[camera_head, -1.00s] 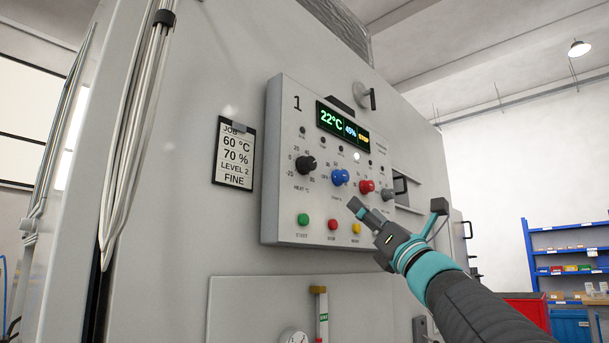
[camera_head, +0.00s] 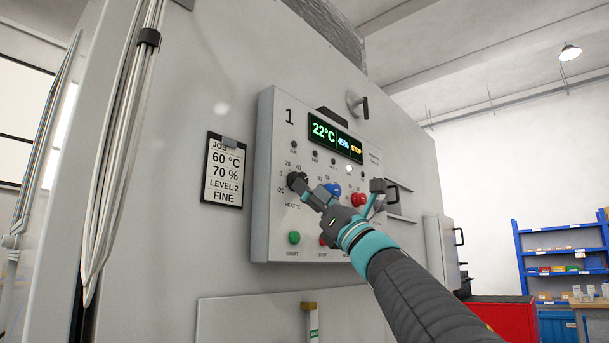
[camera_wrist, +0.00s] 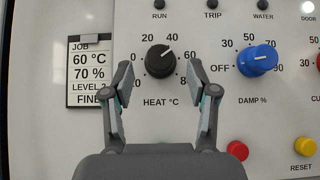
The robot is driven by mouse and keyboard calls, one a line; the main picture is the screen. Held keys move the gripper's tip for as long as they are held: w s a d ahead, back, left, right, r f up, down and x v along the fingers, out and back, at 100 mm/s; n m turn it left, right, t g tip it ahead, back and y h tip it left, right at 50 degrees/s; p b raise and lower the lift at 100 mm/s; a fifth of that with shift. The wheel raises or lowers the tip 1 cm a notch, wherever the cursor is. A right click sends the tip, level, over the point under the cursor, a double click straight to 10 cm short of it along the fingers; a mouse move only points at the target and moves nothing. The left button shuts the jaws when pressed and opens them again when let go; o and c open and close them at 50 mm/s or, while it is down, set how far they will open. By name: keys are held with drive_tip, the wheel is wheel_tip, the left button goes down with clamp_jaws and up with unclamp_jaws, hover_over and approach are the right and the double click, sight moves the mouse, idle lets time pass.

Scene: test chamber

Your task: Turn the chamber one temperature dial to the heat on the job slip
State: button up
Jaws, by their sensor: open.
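The black heat dial (camera_head: 298,180) is on the panel marked 1 (camera_head: 262,225). In the wrist view the heat dial (camera_wrist: 160,61) has a white mark pointing up and right, roughly between 40 and 60. The job slip (camera_head: 223,172) hangs left of the panel and reads 60 °C, 70 %, level 2, fine; it also shows in the wrist view (camera_wrist: 89,72). My gripper (camera_head: 342,190) is open and empty in front of the panel. In the wrist view its fingers (camera_wrist: 160,78) stand left and right of the dial's lower part; I cannot tell the remaining distance.
The blue damp dial (camera_wrist: 258,59) is close to the right finger. A red knob (camera_head: 359,199) is further right. A green start button (camera_head: 294,238) is below the heat dial. The display (camera_head: 335,137) reads 22°C, 45% and STOP. A handle (camera_head: 358,105) sticks out above the panel.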

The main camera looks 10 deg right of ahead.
drive_tip(key=shift+p+x, duration=0.45)
drive_tip(key=shift+x, duration=1.15)
drive_tip(key=c, duration=1)
drive_tip(key=shift+o, duration=0.2)
drive_tip(key=shift+s+a+m+t+h+b, duration=0.1)
drive_tip(key=shift+m+t+h+b, duration=0.7)
drive_tip(key=shift+m+h, duration=1.45)
drive_tip(key=shift+m+t+h+b, duration=0.55)
drive_tip(key=shift+m+t+h, duration=0.45)
drive_tip(key=shift+m+h, duration=1.25)
drive_tip(key=shift+m+y, duration=0.3)
drive_tip(key=o, duration=1)
drive_tip(key=shift+c, duration=0.2)
